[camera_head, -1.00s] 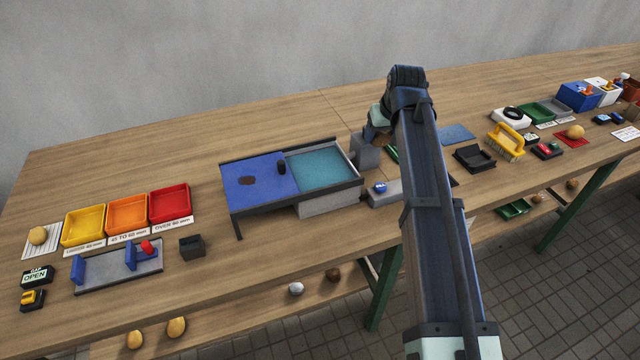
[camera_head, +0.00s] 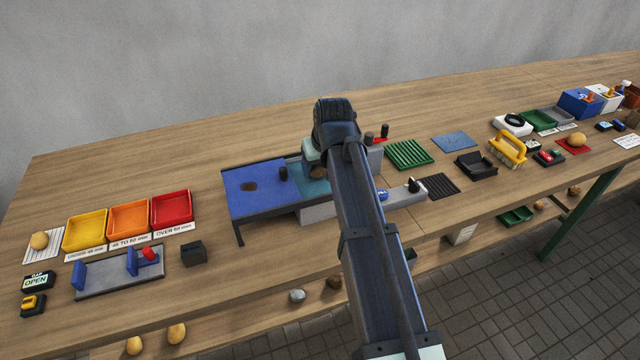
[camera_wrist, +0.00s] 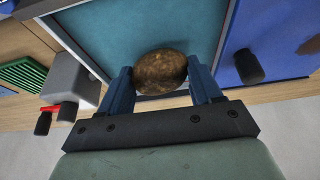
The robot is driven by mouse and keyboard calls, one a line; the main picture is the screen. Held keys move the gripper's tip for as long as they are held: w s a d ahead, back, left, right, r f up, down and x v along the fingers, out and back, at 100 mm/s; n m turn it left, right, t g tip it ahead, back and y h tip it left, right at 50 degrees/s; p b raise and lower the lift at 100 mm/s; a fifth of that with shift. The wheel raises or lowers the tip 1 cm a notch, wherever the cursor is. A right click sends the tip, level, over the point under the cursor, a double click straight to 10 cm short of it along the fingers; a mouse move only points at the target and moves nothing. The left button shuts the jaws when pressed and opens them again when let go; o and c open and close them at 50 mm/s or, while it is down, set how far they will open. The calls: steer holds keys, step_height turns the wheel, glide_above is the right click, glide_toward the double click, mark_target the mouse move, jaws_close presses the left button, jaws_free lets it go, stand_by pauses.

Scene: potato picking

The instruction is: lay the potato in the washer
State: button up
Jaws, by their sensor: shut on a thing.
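A brown, dirty-looking potato (camera_wrist: 160,72) sits between the two blue fingers of my gripper (camera_wrist: 160,85) in the wrist view. My gripper is shut on it. Behind the potato in that view is the teal basin of the washer (camera_wrist: 95,30). In the head view my gripper is over the washer's teal basin (camera_head: 315,187), and the potato shows as a small brown patch (camera_head: 317,172). My arm hides the basin's right side. I cannot tell how high the potato is above the basin floor.
A blue panel (camera_head: 255,200) with a dark brown patch and a black knob adjoins the basin on the left. A grey block with a red lever (camera_wrist: 72,85) stands beside the basin. A green ribbed rack (camera_head: 408,154) lies to the right. Yellow, orange and red trays (camera_head: 172,222) stand far left.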

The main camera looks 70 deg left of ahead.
steer(key=shift+f, duration=3.15)
steer(key=shift+f, duration=0.15)
steer(key=o, duration=0.8)
steer(key=v, duration=1.2)
